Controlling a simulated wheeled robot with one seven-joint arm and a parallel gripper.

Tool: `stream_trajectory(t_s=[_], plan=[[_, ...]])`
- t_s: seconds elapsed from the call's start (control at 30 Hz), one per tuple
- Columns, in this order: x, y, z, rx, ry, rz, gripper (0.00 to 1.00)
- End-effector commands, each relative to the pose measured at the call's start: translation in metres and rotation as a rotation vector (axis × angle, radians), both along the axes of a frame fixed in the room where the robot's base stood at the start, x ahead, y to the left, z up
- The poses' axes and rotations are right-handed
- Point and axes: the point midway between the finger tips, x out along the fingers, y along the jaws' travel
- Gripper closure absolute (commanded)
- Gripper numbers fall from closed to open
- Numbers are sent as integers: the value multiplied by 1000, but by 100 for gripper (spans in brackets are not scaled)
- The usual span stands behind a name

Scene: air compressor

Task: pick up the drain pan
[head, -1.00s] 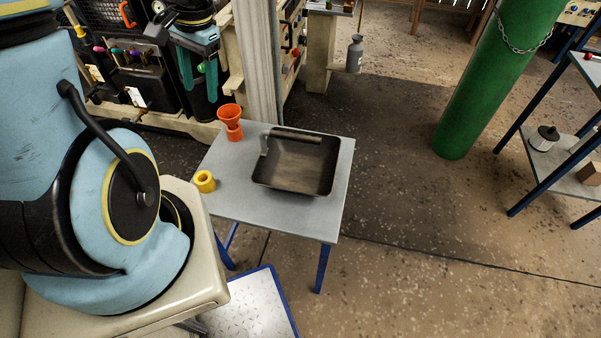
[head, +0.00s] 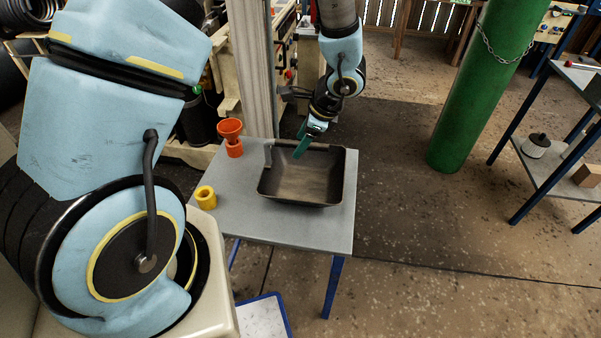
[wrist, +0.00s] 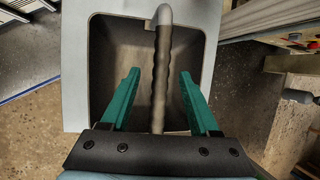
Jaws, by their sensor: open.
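The drain pan (head: 300,184) is a dark, shallow, square metal pan on a small grey table (head: 235,222) in the head view. It also fills the middle of the wrist view (wrist: 113,45), where its bar handle (wrist: 161,75) runs up the picture between my fingers. My gripper (head: 302,148) is above the pan's far rim, its green fingers pointing down. In the wrist view my gripper (wrist: 160,80) is open, with one finger on each side of the handle and gaps to both. I cannot tell its exact height above the handle.
An orange funnel (head: 231,132) and a yellow ring-shaped part (head: 205,197) stand on the table left of the pan. A green cylinder (head: 472,95) with a chain stands to the right. A grey post (head: 252,70) rises behind the table. Floor right of the table is clear.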

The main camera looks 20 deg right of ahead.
Motion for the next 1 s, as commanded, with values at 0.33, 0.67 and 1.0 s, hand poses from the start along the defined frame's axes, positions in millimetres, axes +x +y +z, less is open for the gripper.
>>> stream_trajectory(t_s=[0.33, 0.67, 1.0], plan=[[14, 10, -39, 2, 1, 2, 38], [17, 12, -46, -1, -1, 2, 38], [17, 12, -48, 0, 0, 2, 38]])
